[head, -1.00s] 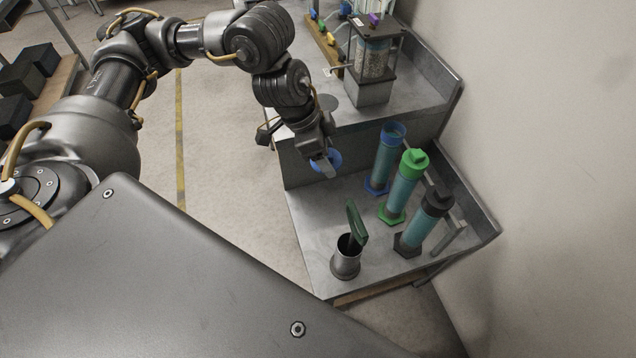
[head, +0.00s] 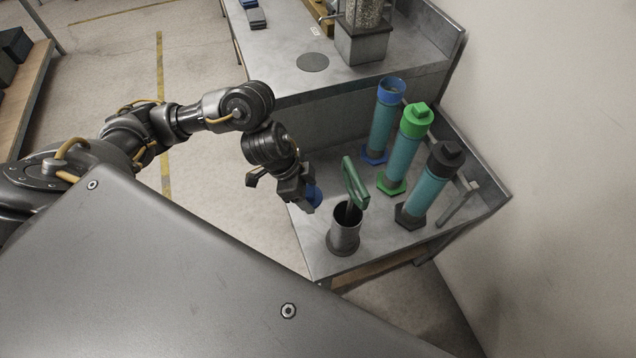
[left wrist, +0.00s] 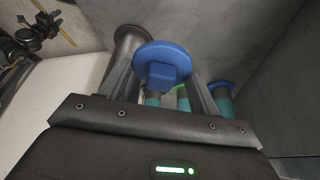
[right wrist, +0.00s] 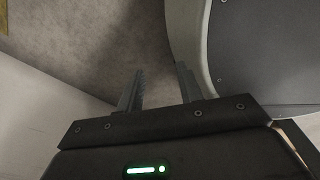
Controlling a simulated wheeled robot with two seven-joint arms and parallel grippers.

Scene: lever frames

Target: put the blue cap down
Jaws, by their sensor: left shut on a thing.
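My left gripper (head: 307,196) is shut on the blue cap (head: 315,194) and holds it in the air by the left edge of the lower metal bench (head: 322,258). In the left wrist view the blue cap (left wrist: 165,50) shows as a round disc with a square knob between the fingers. A tube with a blue top ring (head: 391,90) stands uncapped at the back of this bench. Beside it stand a green-capped tube (head: 406,160) and a black-capped tube (head: 430,188). My right gripper (right wrist: 160,90) shows only in the right wrist view, with its fingers apart and empty.
A dark metal cup (head: 344,238) holds a green-handled tool (head: 354,184), close to the right of my left gripper. The higher bench behind carries a dark round disc (head: 312,62) and a bead-filled column (head: 362,42). The bench's left front is bare. A wall bounds the right.

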